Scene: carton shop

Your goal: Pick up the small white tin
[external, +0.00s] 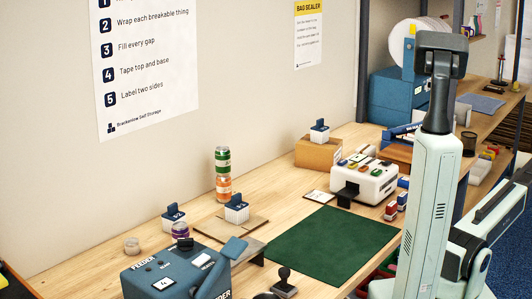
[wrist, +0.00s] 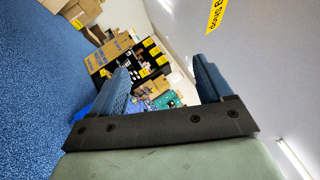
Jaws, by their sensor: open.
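A small, low, round pale tin (external: 132,245) stands on the wooden bench at the left, behind the blue feeder box. It looks greyish white and is the closest match to the small white tin, though it is too small to be sure. My gripper (wrist: 161,66) shows in the wrist view with its two blue fingers wide apart and nothing between them. It faces across the room, away from the bench top. I cannot make out its fingers in the external view, where my pale green arm stands at the right. The tin does not show in the wrist view.
The blue feeder box (external: 172,274) stands near the tin. A purple-lidded jar (external: 180,230), stacked green and orange tins (external: 223,172) and a blue-handled white block (external: 237,212) stand nearby. The green mat (external: 335,245) is clear. A white machine (external: 365,180) stands behind it.

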